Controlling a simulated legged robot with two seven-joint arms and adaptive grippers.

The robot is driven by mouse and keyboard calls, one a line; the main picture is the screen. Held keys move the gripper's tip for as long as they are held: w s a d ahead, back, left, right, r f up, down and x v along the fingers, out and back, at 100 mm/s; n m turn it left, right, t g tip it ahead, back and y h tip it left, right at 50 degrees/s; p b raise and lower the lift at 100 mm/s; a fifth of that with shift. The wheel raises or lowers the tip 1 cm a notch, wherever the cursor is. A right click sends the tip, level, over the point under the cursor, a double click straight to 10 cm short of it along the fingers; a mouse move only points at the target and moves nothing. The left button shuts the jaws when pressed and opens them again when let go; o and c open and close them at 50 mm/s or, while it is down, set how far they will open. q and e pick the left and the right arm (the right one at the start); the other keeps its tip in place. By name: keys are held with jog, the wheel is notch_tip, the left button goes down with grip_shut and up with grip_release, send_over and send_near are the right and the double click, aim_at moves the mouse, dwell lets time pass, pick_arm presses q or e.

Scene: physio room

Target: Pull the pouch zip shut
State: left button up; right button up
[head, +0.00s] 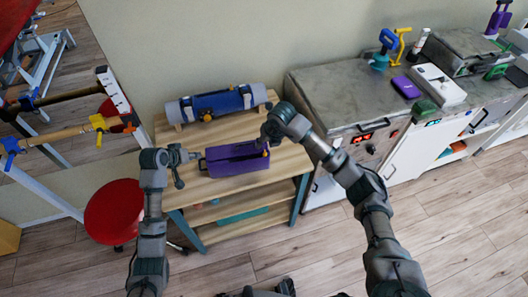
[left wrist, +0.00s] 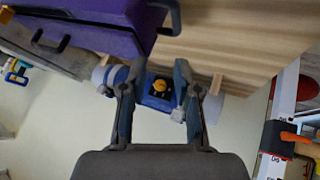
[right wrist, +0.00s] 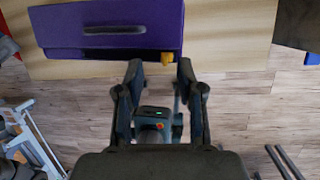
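The purple pouch (head: 236,166) lies on the wooden table, and it shows in the left wrist view (left wrist: 95,25) and right wrist view (right wrist: 60,28). A small yellow tab, apparently the zip pull (right wrist: 166,58), is at its right end. A dark loop (left wrist: 172,14) is on its left end. My left gripper (head: 184,168) is open and empty, just left of the pouch near the loop. My right gripper (head: 266,136) is above the pouch's right end. In the right wrist view its fingers (right wrist: 160,68) are open, with the tab lined up between the tips; depth is unclear.
A grey cabinet (head: 335,95) with devices stands to the right. A red stool (head: 113,211) stands left of the table (head: 205,186). The table's front strip is bare.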

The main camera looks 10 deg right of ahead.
aim_at(266, 156)
pick_arm(q)
jog(key=shift+w+d+f, duration=0.15)
jog(key=shift+d+f, duration=0.05)
pick_arm(e)
jog(key=shift+d, duration=0.1)
jog(key=shift+f, duration=2.55)
jog(key=shift+c, duration=0.2)
grip_shut()
pick_arm(q)
jog(key=shift+f, duration=0.1)
